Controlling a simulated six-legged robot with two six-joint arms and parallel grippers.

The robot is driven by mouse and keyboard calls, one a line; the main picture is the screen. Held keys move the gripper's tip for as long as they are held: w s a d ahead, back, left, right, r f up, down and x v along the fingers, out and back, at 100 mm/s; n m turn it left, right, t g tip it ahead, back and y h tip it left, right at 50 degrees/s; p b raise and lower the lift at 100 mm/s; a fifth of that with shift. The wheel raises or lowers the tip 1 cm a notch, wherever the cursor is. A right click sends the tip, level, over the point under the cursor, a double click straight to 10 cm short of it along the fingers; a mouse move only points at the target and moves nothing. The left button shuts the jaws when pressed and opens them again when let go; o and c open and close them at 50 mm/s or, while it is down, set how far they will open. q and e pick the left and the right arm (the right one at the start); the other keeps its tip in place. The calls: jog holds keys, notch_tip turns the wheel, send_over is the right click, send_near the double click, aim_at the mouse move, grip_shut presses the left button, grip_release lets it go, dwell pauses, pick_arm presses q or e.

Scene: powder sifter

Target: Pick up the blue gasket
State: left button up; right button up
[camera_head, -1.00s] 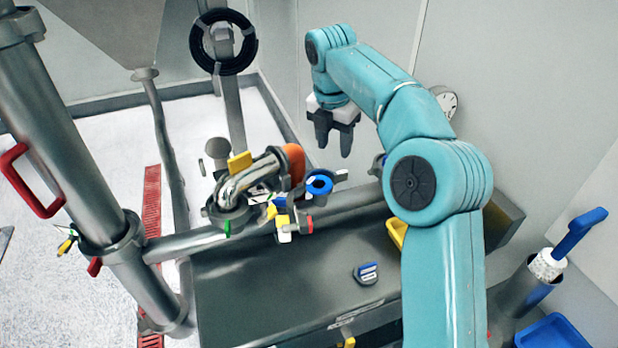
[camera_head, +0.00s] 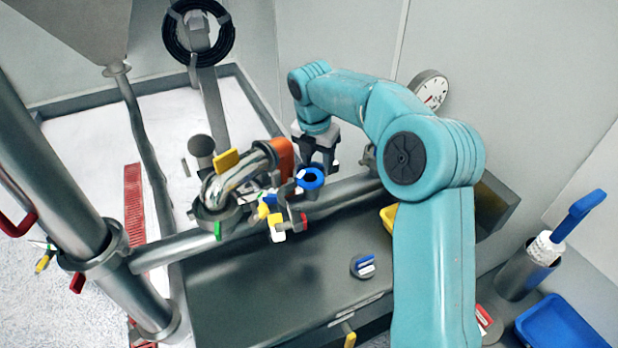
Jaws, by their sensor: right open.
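The blue gasket (camera_head: 311,178) is a small blue ring at the end of the pipe, near the middle of the view. Its centre opening looks dark. My right gripper (camera_head: 317,168) is open, with its fingers pointing down just above or behind the gasket. The fingertips overlap the ring's upper edge in the picture, and I cannot tell whether they touch it. My left gripper is not in view.
A curved metal pipe (camera_head: 235,182) with yellow, green and orange parts stands left of the gasket. A grey bench (camera_head: 300,290) lies below, with a small blue-and-white item (camera_head: 363,267) on it. A blue tray (camera_head: 562,325) and a blue-handled brush (camera_head: 580,215) are at right.

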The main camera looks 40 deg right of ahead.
aim_at(318, 180)
jog(key=shift+w+a+f, duration=0.1)
jog(key=shift+a+f, duration=0.05)
jog(key=shift+f, duration=0.4)
jog(key=f, duration=0.2)
jog(key=d+f+p, duration=0.1)
jog(key=f, duration=0.1)
jog(key=shift+w+a+f, duration=0.15)
jog(key=shift+w+f, duration=0.05)
jog(key=shift+f, duration=0.05)
jog(key=shift+s+r, duration=0.1)
jog(key=shift+s, duration=0.15)
jog(key=c, duration=0.8)
jog(key=shift+w, duration=0.15)
grip_shut()
